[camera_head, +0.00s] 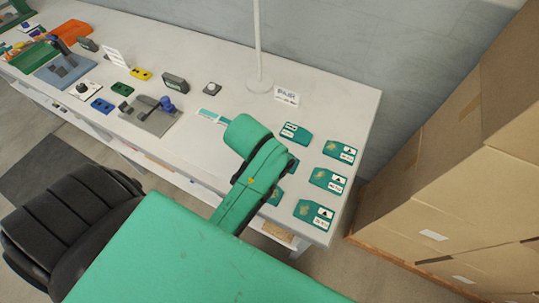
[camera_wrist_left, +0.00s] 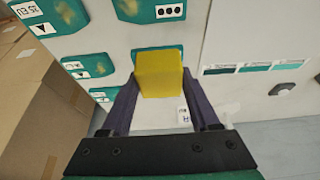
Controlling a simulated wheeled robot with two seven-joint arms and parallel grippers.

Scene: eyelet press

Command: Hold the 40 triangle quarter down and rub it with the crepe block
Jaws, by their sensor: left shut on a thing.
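In the left wrist view my left gripper (camera_wrist_left: 162,88) is shut on a yellow block, the crepe block (camera_wrist_left: 159,72). It holds the block over the table, in front of a teal quarter (camera_wrist_left: 141,50) that it mostly covers. Contact between them cannot be judged. Another teal quarter (camera_wrist_left: 150,12) with three dots lies beyond it. Three teal quarters with yellowish patches lie in a row at the right of the head view: the far (camera_head: 340,151), middle (camera_head: 328,181) and near (camera_head: 313,214) ones. The number 40 is not legible. My left arm hides the gripper in the head view.
Another teal quarter (camera_head: 295,132) lies near the PAIR sign (camera_head: 287,96). A lamp post (camera_head: 258,50) stands behind. Tools and small parts fill the table's left. A swatch strip (camera_head: 211,117) lies left of my arm. Cardboard boxes (camera_head: 460,150) stand right of the table.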

